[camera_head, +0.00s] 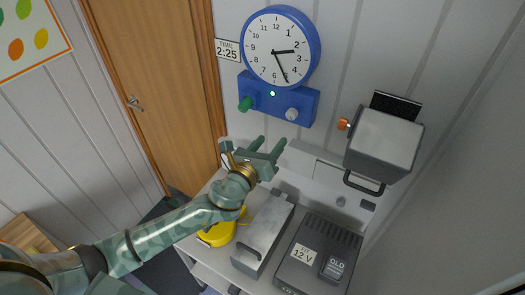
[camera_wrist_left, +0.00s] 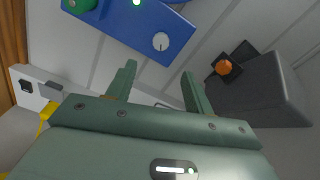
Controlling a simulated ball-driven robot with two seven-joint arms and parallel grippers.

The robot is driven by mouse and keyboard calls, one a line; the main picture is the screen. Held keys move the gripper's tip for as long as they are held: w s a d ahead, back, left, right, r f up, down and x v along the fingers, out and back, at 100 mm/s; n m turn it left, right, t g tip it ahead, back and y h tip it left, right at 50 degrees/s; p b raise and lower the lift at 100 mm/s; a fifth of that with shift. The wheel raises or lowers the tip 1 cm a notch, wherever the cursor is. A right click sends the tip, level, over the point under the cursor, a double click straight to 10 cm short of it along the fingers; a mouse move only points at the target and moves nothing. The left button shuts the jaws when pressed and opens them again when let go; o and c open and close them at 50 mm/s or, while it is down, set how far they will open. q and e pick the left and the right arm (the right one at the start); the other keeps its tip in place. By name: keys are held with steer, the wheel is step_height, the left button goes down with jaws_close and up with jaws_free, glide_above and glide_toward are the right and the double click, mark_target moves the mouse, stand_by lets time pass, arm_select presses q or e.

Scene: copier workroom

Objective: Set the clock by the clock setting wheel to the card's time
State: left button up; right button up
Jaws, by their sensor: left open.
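The round clock (camera_head: 276,50) hangs on the wall in a blue case. Its short hand points between 2 and 3 and its long hand close to 5. The card (camera_head: 227,50) left of it reads TIME 2:25. The blue box under the clock carries a green knob (camera_head: 245,104), a lit green lamp and a pale round knob (camera_head: 292,114). The wrist view shows the pale knob (camera_wrist_left: 160,41) with a dark mark, beyond my fingertips. I cannot tell which knob is the setting wheel. My left gripper (camera_head: 270,144) is open and empty, below the blue box, touching neither knob.
A grey device (camera_head: 385,140) with an orange knob (camera_head: 342,124) is mounted to the right. Below are a grey metal box (camera_head: 265,228), a dark 12 V unit (camera_head: 318,257) and a yellow object (camera_head: 217,235). A wooden door stands left.

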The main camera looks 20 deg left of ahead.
arm_select(q)
steer(key=shift+s+a, duration=0.15)
steer(key=shift+s, duration=0.7)
steer(key=shift+s+a, duration=0.15)
steer(key=shift+s, duration=0.7)
steer(key=s+a+f+n+g+y, duration=0.4)
steer(key=s+a+n, duration=0.3)
steer(key=s+n, duration=0.6)
steer(key=s+a+f+n+g+y, duration=0.2)
steer(key=s+a+n+g+y, duration=0.2)
steer(key=s+a+n+g, duration=0.55)
steer(key=s+d+f+n+h+b, duration=0.1)
steer(key=d+f+n+b, duration=0.2)
steer(key=f, duration=1)
steer(key=s+d+f+n+h+b, duration=0.15)
steer(key=f+b, duration=0.45)
steer(key=f, duration=0.7)
steer(key=s+d+f+n+h+b, duration=0.1)
steer(key=s+d+f+b, duration=0.2)
steer(key=f, duration=1)
steer(key=s+f+n+g+b, duration=0.1)
steer(key=s+f+b, duration=0.5)
steer(key=f, duration=0.8)
steer(key=s+f+n+g+h+b, duration=0.1)
steer(key=s+f+b, duration=0.5)
steer(key=s+f, duration=0.6)
steer(key=shift+s+f+n+g, duration=0.35)
steer(key=shift+f+g, duration=0.2)
steer(key=shift+f, duration=0.35)
